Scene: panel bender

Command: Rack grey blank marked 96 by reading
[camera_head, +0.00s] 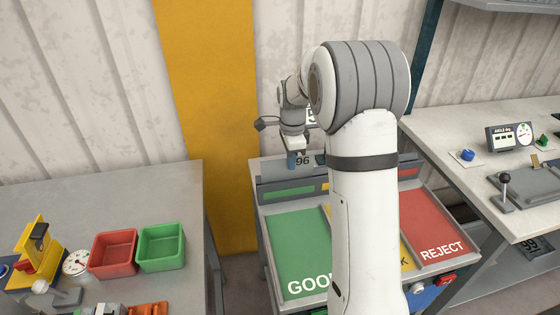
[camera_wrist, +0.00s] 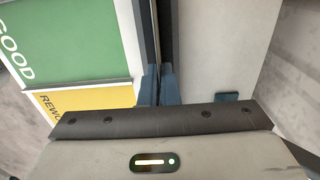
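The grey blank marked 96 (camera_head: 304,160) stands upright at the back of the sorting table, behind the coloured fields, partly hidden by my arm. My gripper (camera_head: 292,160) points down at its left part, with a blue finger in front of it. In the wrist view, my gripper's two blue fingers (camera_wrist: 159,87) are close together, with a thin edge-on sheet between them. They appear shut on the blank. Whether its lower edge rests in a slot cannot be told.
The sorting table has a green GOOD field (camera_head: 297,245), a yellow field and a red REJECT field (camera_head: 433,225). Red (camera_head: 113,254) and green (camera_head: 161,247) bins stand on the left bench. A lever and gauge box (camera_head: 510,136) stand on the right bench. A plate marked 99 (camera_head: 529,246) is below it.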

